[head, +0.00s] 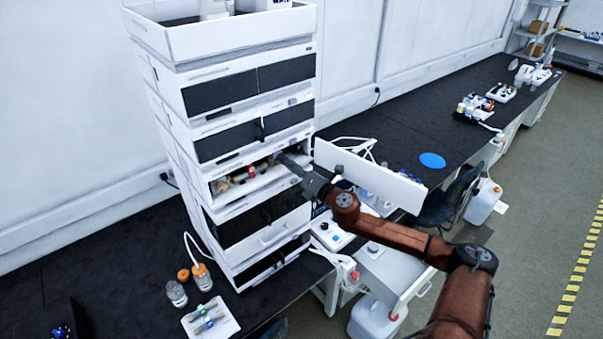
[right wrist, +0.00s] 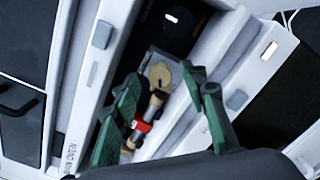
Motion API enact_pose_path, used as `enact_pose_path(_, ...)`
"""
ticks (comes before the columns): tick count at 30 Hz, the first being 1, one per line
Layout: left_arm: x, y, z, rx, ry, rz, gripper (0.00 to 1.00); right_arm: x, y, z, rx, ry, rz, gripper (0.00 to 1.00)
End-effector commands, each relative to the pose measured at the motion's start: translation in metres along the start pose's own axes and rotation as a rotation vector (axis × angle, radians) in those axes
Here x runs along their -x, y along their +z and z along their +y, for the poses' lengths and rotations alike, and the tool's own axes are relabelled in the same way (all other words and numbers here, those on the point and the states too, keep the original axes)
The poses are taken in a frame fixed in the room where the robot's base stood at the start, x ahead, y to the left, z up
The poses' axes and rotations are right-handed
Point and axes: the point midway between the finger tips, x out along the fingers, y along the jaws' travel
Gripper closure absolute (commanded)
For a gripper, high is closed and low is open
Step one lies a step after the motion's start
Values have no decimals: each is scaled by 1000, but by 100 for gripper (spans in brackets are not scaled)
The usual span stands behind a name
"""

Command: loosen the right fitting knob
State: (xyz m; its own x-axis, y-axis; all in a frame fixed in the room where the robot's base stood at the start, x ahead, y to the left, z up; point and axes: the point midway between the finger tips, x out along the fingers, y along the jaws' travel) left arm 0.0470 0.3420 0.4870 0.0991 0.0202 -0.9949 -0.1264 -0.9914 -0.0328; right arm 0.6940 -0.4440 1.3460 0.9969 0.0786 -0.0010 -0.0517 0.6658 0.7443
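The open column compartment (head: 262,183) in the white instrument stack holds a column with beige fittings (head: 240,176) and a red part. In the right wrist view a beige fitting knob (right wrist: 161,76) sits at the column's upper end, which appears to be its right end. A red band (right wrist: 141,126) and another beige fitting (right wrist: 131,144) lie below it. My right gripper (head: 288,164) reaches into the compartment's right side and hides that end in the head view. Its green fingers (right wrist: 159,70) are open, appearing on either side of the upper knob; contact cannot be told. My left gripper is not in view.
The compartment's white door (head: 368,178) stands swung open at the right, close to my right arm. Bottles (head: 201,277) and a small white tray (head: 211,321) stand at the stack's front left.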

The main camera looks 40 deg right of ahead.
Motion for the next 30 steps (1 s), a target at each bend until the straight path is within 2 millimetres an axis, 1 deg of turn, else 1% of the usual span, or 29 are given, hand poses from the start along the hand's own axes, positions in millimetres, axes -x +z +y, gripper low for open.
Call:
enact_pose_path(1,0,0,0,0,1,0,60,8,-1,-1,1,-2,2,60)
enact_pose_path(9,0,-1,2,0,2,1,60,51,-1,-2,1,-4,2,60)
enact_pose_path(18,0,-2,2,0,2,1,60,92,-1,-2,0,-3,2,60)
enact_pose_path(24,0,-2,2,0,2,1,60,105,0,-1,1,-2,1,60)
enact_pose_path(30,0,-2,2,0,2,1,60,108,0,-1,1,-1,1,60)
